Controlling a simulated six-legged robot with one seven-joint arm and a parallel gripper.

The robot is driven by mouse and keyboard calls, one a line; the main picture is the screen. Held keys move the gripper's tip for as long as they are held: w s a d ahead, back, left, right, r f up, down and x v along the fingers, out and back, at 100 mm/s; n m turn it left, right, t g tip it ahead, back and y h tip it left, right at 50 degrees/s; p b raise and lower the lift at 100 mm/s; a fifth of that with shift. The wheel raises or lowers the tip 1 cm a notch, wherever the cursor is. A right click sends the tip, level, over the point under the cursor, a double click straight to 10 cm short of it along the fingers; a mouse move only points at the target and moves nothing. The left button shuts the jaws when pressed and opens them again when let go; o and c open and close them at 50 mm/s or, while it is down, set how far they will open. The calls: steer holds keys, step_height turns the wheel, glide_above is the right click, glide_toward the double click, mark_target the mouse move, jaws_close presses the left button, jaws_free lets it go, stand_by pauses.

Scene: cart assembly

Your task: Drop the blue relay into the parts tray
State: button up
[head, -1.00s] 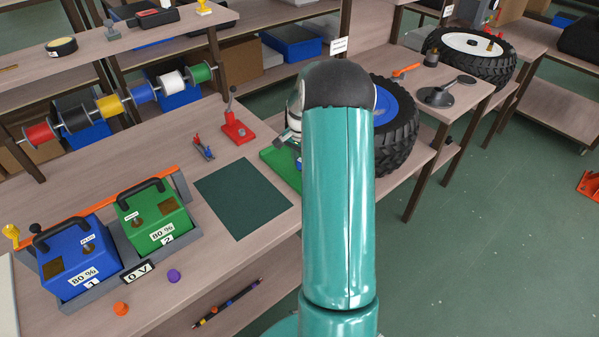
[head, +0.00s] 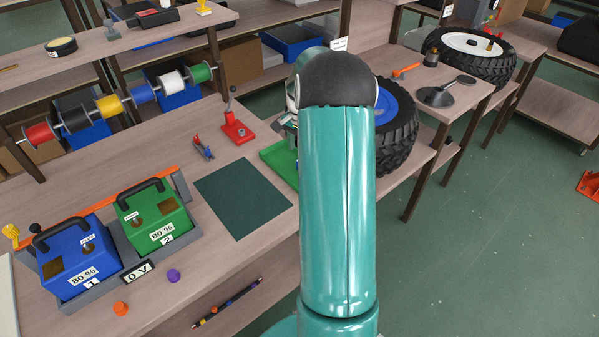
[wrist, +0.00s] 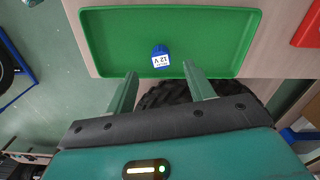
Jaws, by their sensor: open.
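The blue relay (wrist: 160,50), with a white "12 V" label, shows over the floor of the green parts tray (wrist: 105,40) in the wrist view. I cannot tell whether it rests on the tray or is just above it. My gripper (wrist: 160,70) is open, with its two green fingers apart on either side of the relay's near end and a gap to each. In the head view only part of the green tray (head: 282,165) shows.
A dark green mat (head: 242,198) lies left of the tray. A red lever tool (head: 238,130) stands behind it. Two battery boxes, blue (head: 70,262) and green (head: 155,222), stand at left. A black-tyred wheel (head: 400,130) is right of my arm.

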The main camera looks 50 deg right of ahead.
step_height(320, 180, up, 8)
stand_by(0.6)
steer(key=s+a+r+n+t, duration=0.1)
steer(key=a+r+n, duration=0.1)
steer(key=a+r, duration=0.35)
steer(key=s+a+r+n+h, duration=0.1)
steer(key=a+r+n, duration=0.15)
steer(key=a, duration=0.65)
steer(key=s+a+r+n+t, duration=0.1)
steer(key=a+r+n, duration=0.25)
steer(key=a, duration=0.35)
steer(key=s+a+n+t+y, duration=0.1)
steer(key=s+a+n+t, duration=0.2)
steer(key=s+a+n, duration=0.5)
steer(key=s+a, duration=0.7)
steer(key=a, duration=0.3)
steer(key=shift+s+n+t, duration=0.3)
steer(key=shift+a, duration=0.1)
